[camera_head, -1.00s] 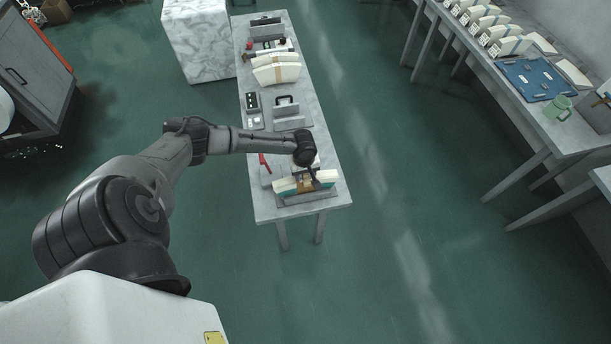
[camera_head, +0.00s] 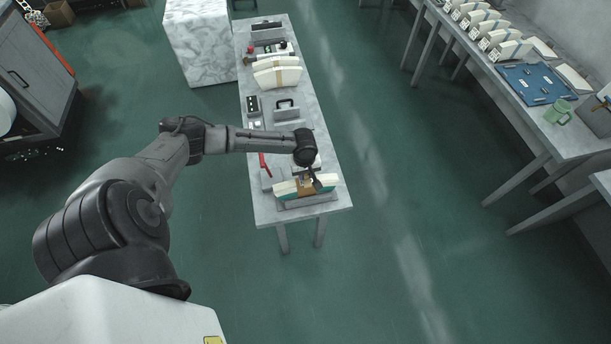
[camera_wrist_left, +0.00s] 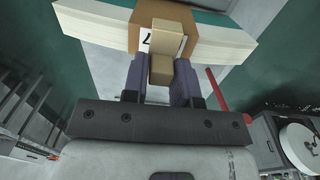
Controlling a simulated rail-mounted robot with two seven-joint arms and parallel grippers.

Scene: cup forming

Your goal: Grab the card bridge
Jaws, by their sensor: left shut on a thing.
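The card bridge (camera_head: 303,186) is a brown band around a thick stack of cream cards at the near end of the narrow table. In the left wrist view the brown band (camera_wrist_left: 128,27) crosses the stack, with a tan block standing out from it. My left gripper (camera_wrist_left: 162,72) has its two purple-grey fingers on either side of this tan block and is shut on it. In the head view my left gripper (camera_head: 314,176) comes down onto the stack from above. The wrist hides part of the table behind it. My right gripper is not in view.
A grey base (camera_head: 312,202) lies under the stack. A red-handled piece (camera_head: 264,163) lies close to its left. Further along the narrow table are a grey handled block (camera_head: 286,111) and another card stack (camera_head: 277,73). Open floor lies to the right.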

